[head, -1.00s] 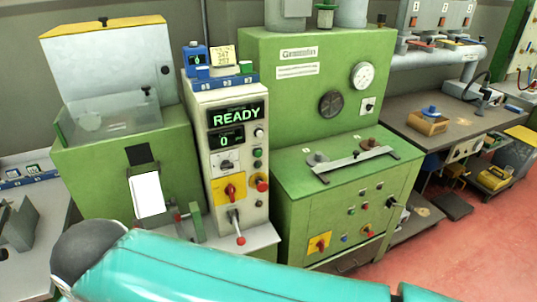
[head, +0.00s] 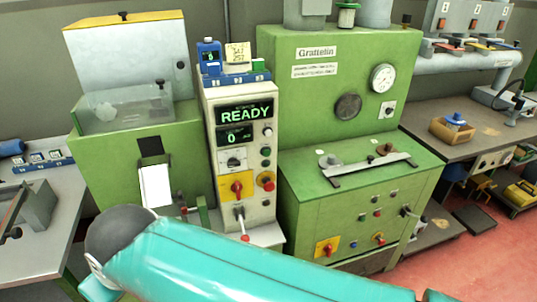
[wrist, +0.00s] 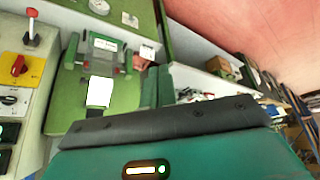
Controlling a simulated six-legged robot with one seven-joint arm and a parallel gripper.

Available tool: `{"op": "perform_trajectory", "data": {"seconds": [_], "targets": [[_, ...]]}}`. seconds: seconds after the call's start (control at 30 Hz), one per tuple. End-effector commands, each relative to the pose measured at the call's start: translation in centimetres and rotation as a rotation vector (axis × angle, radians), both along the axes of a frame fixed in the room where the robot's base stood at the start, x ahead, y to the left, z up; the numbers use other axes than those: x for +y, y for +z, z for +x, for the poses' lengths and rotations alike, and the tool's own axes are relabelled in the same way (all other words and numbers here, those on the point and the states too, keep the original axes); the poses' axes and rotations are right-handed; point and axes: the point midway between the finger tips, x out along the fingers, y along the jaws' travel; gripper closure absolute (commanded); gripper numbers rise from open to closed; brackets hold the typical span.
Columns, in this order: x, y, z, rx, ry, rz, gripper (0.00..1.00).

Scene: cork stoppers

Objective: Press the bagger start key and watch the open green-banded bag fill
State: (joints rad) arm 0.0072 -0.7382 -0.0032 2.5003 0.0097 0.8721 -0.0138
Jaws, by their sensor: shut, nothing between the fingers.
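The bagger's control column (head: 213,128) stands in the middle of the head view. Its green display (head: 245,113) reads READY, and a smaller counter (head: 235,136) below reads 0. A small dark green button (head: 265,152) sits on its right side; no label can be read, so I cannot tell if it is the start key. A white bag or sheet (head: 156,186) hangs on the green machine at left; no green band can be made out. The wrist view appears inverted, with the column (wrist: 15,80) at left and a white patch (wrist: 100,92) beside it. My gripper's fingers show in neither view.
A yellow plate with a red rotary switch (head: 237,188), a red mushroom button (head: 266,181) and a red-tipped lever (head: 244,238) are on the column. A green machine (head: 345,185) stands close at right. My teal arm crosses the front of the head view.

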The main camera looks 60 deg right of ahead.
Motion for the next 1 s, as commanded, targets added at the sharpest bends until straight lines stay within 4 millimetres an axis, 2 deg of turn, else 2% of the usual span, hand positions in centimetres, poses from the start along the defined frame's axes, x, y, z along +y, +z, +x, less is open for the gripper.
{"op": "perform_trajectory", "data": {"seconds": [0.17, 0.27, 0.37, 0.4, 0.47, 0.53, 0.6, 0.67, 0.7, 0.77, 0.8, 0.9, 1.0], "targets": [[-1.9, -1.0, 4.8, -0.11, -0.031, 0.025, 1.0], [-5.0, -1.8, 8.4, -0.221, -0.083, 0.015, 1.0], [-9.5, -2.6, 11.3, -0.335, -0.164, -0.036, 1.0], [-11.6, -2.9, 12.2, -0.377, -0.204, -0.067, 1.0], [-15.0, -3.5, 13.0, -0.432, -0.267, -0.127, 1.0], [-19.3, -4.2, 13.2, -0.482, -0.349, -0.216, 1.0], [-23.7, -5.0, 12.7, -0.516, -0.435, -0.323, 1.0], [-27.2, -5.7, 11.6, -0.53, -0.507, -0.425, 1.0], [-29.6, -6.1, 10.6, -0.53, -0.555, -0.498, 1.0], [-32.8, -6.7, 8.7, -0.52, -0.624, -0.614, 1.0], [-34.8, -7.1, 7.2, -0.504, -0.669, -0.694, 1.0], [-39.1, -7.8, 2.7, -0.438, -0.769, -0.904, 1.0], [-41.9, -8.1, -1.8, -0.344, -0.843, -1.098, 1.0]]}}
